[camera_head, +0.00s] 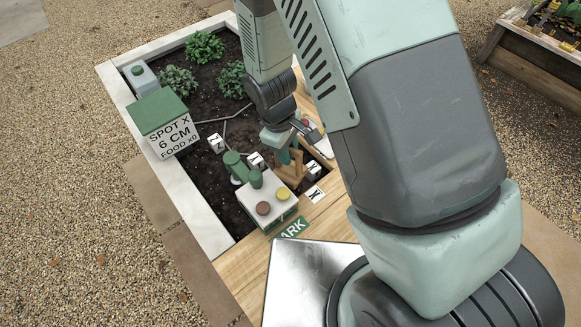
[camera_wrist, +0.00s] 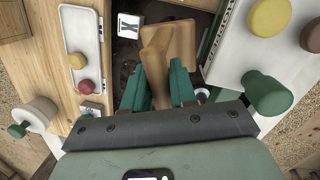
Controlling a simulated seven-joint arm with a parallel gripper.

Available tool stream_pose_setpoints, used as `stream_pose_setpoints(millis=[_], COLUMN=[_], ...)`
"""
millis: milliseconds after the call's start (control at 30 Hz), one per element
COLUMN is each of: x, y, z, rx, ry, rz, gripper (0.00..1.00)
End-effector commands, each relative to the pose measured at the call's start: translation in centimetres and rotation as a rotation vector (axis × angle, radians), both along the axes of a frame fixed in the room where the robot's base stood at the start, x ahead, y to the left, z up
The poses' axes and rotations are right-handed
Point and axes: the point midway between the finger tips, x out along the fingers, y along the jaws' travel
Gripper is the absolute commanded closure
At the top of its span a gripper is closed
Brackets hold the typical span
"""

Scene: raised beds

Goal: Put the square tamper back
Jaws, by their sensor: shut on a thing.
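The square tamper (camera_head: 291,167) is a light wooden tool with a blocky end. My gripper (camera_head: 284,150) is shut on it, over the right side of the soil bed. In the wrist view the green fingers of my gripper (camera_wrist: 158,80) stand on either side of the tamper's narrow part, and its wider block (camera_wrist: 170,42) reaches beyond them. The block is close to a white marker with an X (camera_wrist: 130,26). I cannot tell whether the tamper touches the soil. Its underside is hidden.
A pale tray (camera_wrist: 78,20) holds red and yellow round pieces on the wooden edge. A sign box (camera_head: 172,137) stands at the left, near leafy plants (camera_head: 204,47). Bare soil (camera_head: 205,190) lies between.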

Motion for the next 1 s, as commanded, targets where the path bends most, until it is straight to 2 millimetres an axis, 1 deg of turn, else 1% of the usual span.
stream_pose_setpoints(millis=[67,167,267,333,367,400,467,500,567,600,633,667,700,800,900,1000], x=[0.3,1.3,3.3,5.3,6.3,7.7,9.5,10.6,11.9,12.7,13.2,13.6,14.1,14.7,14.9,15.1], y=[0.0,-0.2,-0.6,-1.2,-1.6,-2.1,-3.1,-3.8,-4.9,-5.7,-6.3,-6.9,-7.7,-9.4,-10.8,-12.0], z=[0.2,0.9,2.6,4.7,5.8,7.5,10.1,12.0,14.8,16.7,18.1,19.5,21.3,25.2,28.4,31.0], rx=[0.001,0.004,0.007,0.011,0.012,0.013,0.014,0.014,0.015,0.015,0.014,0.014,0.014,0.011,0.009,0.007], ry=[-0.002,-0.007,-0.015,-0.023,-0.028,-0.033,-0.038,-0.042,-0.048,-0.051,-0.055,-0.056,-0.060,-0.063,-0.067,-0.072], rz=[-0.007,-0.031,-0.082,-0.138,-0.167,-0.208,-0.271,-0.311,-0.371,-0.410,-0.437,-0.466,-0.498,-0.571,-0.626,-0.671], gripper=[1.00,1.00,1.00,1.00,1.00,1.00,1.00,1.00,1.00,1.00,1.00,1.00,1.00,1.00,1.00,1.00])
